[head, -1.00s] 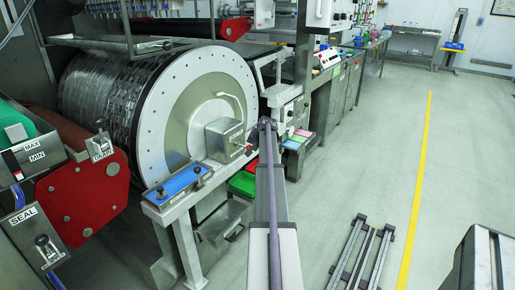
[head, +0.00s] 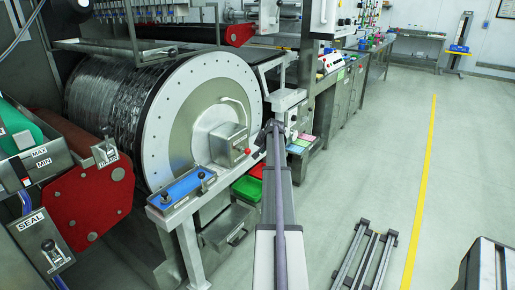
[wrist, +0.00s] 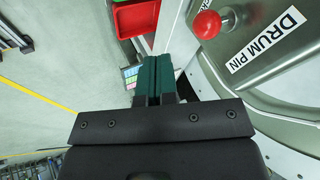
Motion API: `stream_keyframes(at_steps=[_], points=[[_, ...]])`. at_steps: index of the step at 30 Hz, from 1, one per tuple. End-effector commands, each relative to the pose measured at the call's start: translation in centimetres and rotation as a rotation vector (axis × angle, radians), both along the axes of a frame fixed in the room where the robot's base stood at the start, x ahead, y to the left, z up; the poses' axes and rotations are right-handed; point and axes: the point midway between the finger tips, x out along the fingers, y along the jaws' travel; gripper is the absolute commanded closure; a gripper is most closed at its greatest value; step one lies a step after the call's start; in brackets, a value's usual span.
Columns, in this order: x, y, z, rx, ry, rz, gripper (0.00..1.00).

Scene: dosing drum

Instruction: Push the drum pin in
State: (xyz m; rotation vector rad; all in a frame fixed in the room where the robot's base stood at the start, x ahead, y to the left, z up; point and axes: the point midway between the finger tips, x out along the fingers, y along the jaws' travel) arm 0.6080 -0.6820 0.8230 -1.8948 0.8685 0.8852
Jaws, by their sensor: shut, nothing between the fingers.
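The drum pin is a red ball knob (wrist: 206,24) on a short stem, sticking out of a grey metal housing (wrist: 268,50) labelled DRUM PIN. In the head view the knob (head: 247,151) is on the front of the box-shaped housing (head: 228,146), before the drum's pale end disc (head: 180,125). My gripper (wrist: 153,62) is shut and empty, its two green fingers side by side. In the wrist view the fingertips are left of and below the knob, apart from it. In the head view the gripper is mostly hidden at the far end of my arm.
A red bin (wrist: 136,17) shows left of the housing in the wrist view, and a green bin (head: 246,188) is below the machine. Open floor (head: 350,185) lies to the right.

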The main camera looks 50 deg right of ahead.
Motion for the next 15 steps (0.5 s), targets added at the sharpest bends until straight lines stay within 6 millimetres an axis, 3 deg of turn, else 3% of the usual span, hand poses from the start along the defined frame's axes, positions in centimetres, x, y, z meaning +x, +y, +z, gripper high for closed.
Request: stream_keyframes(at_steps=[1,6,10,15], points=[[-0.8,0.5,2.6,0.0,0.0,0.0,1.0],[-2.9,1.5,6.0,0.001,0.0,0.0,1.0],[-3.9,1.9,7.4,0.001,0.0,0.0,1.0],[-4.3,2.0,7.5,0.0,0.001,0.001,1.0]])
